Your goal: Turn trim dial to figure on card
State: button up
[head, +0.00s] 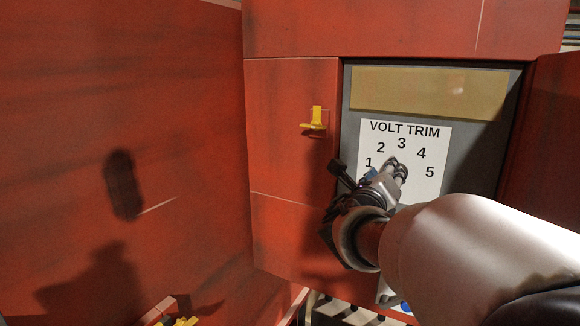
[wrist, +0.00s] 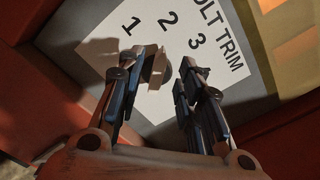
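The trim dial's white plate (head: 432,190) reads VOLT TRIM, with the figures 1 to 5 in an arc. In the wrist view the plate (wrist: 165,105) shows 1, 2 and 3. My gripper (head: 396,170) is in front of the middle of the plate and hides the dial in the head view. The fingers are apart, with a gap at the right finger. Contact and the dial's setting cannot be told. No card with a figure is recognisable.
The plate is on a grey panel (head: 354,120) recessed in a red cabinet (head: 290,160). A blank tan strip (head: 430,92) is above the plate. A yellow latch-like piece (head: 314,122) sticks out left of the panel. A red wall (head: 60,140) stands at the left.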

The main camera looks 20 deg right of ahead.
jog(key=v, duration=0.8)
jog(key=shift+s+a, duration=0.25)
jog(key=shift+a, duration=0.05)
